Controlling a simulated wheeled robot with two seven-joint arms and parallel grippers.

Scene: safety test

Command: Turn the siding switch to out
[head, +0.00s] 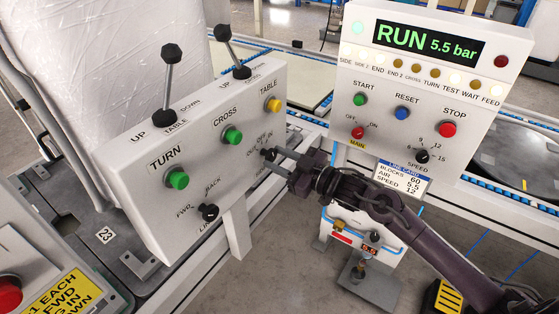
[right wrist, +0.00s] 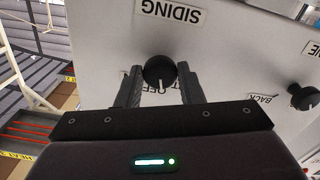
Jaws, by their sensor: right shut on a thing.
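The siding switch is a small black knob (head: 267,154) at the lower right of the tilted white control box (head: 195,150). In the right wrist view the knob (right wrist: 160,71) sits between my two fingers, under an upside-down SIDING label (right wrist: 170,13). A white mark on the knob points down in that picture, towards lettering the fingers partly hide. My right gripper (head: 273,160) is shut on the knob, one finger on each side (right wrist: 160,84). My left gripper is out of view.
The box also bears green TURN (head: 178,179) and CROSS (head: 232,135) buttons, a yellow TABLE button (head: 273,105), a FWD/BACK knob (head: 209,212) and two tall levers (head: 171,54) (head: 225,32). A panel (head: 430,75) reading RUN 5.5 bar stands at the right.

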